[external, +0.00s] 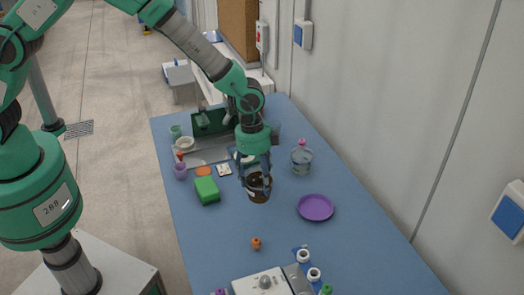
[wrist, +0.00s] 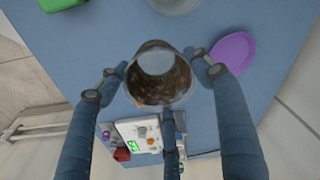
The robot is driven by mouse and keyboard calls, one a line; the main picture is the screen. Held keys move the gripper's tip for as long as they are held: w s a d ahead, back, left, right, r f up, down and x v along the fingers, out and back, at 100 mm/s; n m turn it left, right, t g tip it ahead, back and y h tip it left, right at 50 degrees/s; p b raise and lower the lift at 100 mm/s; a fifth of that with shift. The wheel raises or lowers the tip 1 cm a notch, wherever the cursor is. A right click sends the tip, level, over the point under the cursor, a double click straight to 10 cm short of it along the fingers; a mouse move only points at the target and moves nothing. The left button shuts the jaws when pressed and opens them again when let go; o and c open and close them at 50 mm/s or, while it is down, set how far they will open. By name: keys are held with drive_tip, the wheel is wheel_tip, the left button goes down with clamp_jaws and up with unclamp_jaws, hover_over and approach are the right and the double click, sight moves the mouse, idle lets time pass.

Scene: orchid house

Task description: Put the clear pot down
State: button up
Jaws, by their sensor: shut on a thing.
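The clear pot (external: 259,194) is see-through with dark brown contents. In the wrist view the pot (wrist: 160,98) sits between the fingers, its round mouth towards the camera. My gripper (external: 254,172) is shut on the pot, with blue-grey fingers around its sides; the gripper also shows in the wrist view (wrist: 158,78). The pot is over the blue table (external: 215,250), between a green block and a purple saucer. I cannot tell whether its base touches the table.
The purple saucer (external: 316,207) is right of the pot; the green block (external: 207,191) is left. A clear pink-capped bottle (external: 301,159) stands behind to the right. A small orange item (external: 256,243) and a white device (external: 262,283) are in front. Bare table lies between these things.

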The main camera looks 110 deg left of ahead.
drive_tip(key=shift+w, duration=0.1)
idle(0.3)
drive_tip(key=w+a, duration=0.3)
drive_tip(key=w, duration=0.4)
drive_tip(key=w+a+f, duration=0.1)
drive_tip(key=w+a, duration=0.2)
drive_tip(key=w, duration=0.4)
drive_tip(key=shift+w+a+f, duration=0.15)
drive_tip(key=shift+a+f, duration=0.1)
drive_tip(key=shift+a, duration=0.1)
drive_tip(key=shift+f, duration=1.75)
drive_tip(key=shift+f, duration=0.5)
drive_tip(key=o, duration=0.8)
drive_tip(key=shift+r, duration=0.15)
